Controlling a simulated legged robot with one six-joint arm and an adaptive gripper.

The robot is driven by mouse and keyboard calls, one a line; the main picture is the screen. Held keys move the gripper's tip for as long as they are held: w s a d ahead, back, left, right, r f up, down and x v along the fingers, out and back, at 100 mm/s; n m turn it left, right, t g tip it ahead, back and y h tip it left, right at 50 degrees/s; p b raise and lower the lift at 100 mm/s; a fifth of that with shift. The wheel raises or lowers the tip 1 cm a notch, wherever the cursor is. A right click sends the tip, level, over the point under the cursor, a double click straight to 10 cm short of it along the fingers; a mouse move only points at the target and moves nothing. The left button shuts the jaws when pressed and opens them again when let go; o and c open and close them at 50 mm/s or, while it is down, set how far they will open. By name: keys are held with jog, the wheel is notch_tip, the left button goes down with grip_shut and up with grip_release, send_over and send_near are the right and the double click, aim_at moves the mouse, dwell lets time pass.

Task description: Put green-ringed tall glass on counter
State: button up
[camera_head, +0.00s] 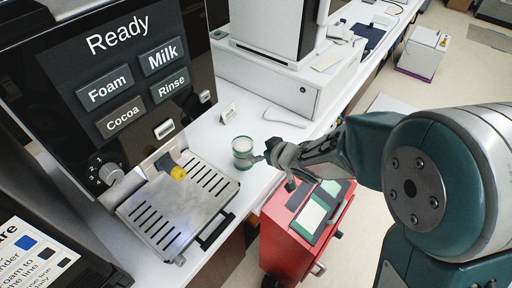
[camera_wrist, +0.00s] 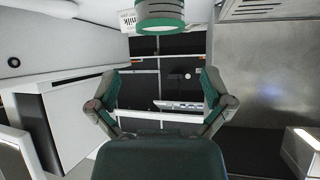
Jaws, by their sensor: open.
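The green-ringed tall glass (camera_head: 243,152) stands upright on the white counter (camera_head: 262,118), just right of the coffee machine's drip tray. It looks clear with pale contents or a pale inside, and has green bands near its rim and base. In the wrist view, part of the glass (camera_wrist: 160,18) shows at the top edge, beyond the fingertips and not between them. My gripper (camera_head: 270,154) is right beside the glass, on its right side. In the wrist view, my gripper (camera_wrist: 161,88) has its two fingers spread wide with nothing between them. I cannot tell whether a finger touches the glass.
The coffee machine (camera_head: 115,75) and its slotted drip tray (camera_head: 180,208) stand on the left. A small white card (camera_head: 227,112) stands behind the glass. A white till drawer (camera_head: 270,82) is farther back. A red cart (camera_head: 285,235) stands below the counter's front edge. Some counter beside the glass is clear.

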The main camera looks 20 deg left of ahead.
jog(key=shift+d+r, duration=0.1)
jog(key=d+r+m+t+h, duration=0.2)
jog(key=d+r+m+h, duration=0.3)
jog(key=d, duration=0.6)
jog(key=d+r+m+t+h, duration=0.25)
jog(key=d+r, duration=0.45)
jog(key=d, duration=0.4)
jog(key=s+d+r+m+g+h, duration=0.1)
jog(key=s+d+m+g, duration=0.1)
jog(key=s+d, duration=0.3)
jog(key=s+d+r+m+g+h, duration=0.1)
jog(key=s+d, duration=0.4)
jog(key=s, duration=0.7)
jog(key=shift+s+r+m+g, duration=0.15)
jog(key=shift+r+m+g, duration=0.45)
jog(key=shift+g, duration=0.25)
